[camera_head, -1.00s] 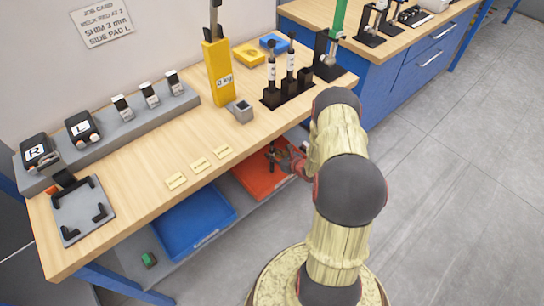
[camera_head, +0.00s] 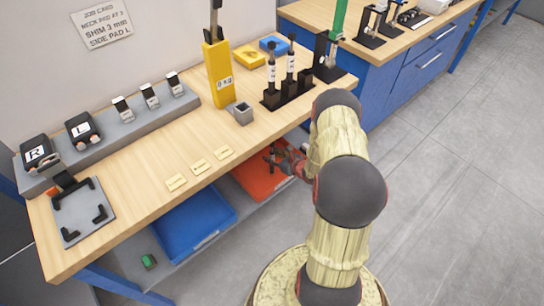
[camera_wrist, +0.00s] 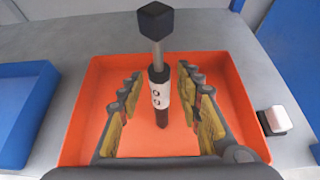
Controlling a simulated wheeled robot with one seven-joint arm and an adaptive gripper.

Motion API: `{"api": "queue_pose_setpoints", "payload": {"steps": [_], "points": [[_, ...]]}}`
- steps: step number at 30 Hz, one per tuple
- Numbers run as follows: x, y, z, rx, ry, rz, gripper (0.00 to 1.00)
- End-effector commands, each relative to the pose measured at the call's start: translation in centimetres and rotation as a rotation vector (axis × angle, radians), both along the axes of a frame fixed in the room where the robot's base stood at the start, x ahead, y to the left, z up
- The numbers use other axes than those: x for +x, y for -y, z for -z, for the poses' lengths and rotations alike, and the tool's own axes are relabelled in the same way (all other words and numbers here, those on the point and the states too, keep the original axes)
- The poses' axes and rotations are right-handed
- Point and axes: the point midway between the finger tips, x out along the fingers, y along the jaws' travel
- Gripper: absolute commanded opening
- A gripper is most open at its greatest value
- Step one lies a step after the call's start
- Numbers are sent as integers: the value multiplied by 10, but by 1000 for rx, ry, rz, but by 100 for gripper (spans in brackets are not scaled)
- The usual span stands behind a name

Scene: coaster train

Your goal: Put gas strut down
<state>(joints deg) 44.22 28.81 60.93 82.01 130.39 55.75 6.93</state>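The gas strut (camera_wrist: 159,92) has a black block end, a grey rod and a dark body with a white label. In the wrist view it lies between the two fingers of my gripper (camera_wrist: 160,110), with a gap on each side. The fingers are spread apart. Behind the strut is the orange-red tray (camera_wrist: 225,80). In the head view my gripper (camera_head: 284,160) is low under the bench's front edge at the red tray (camera_head: 262,184), and the strut (camera_head: 271,155) looks roughly upright. I cannot tell whether its lower end touches the tray.
A blue tray (camera_head: 195,222) is left of the red one on the lower shelf. A small white-topped block (camera_wrist: 275,120) is right of the tray. The wooden bench top (camera_head: 130,185) overhangs the shelf. Two similar struts (camera_head: 280,72) stand in a black rack on it.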

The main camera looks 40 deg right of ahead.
Motion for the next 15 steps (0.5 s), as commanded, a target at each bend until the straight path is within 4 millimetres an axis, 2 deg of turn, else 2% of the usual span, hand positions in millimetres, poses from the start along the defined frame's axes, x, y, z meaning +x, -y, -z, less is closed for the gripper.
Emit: {"api": "queue_pose_setpoints", "payload": {"steps": [5,15], "points": [[-16,2,-14,-1,1,3,35],[-77,4,-47,0,0,4,35]]}}
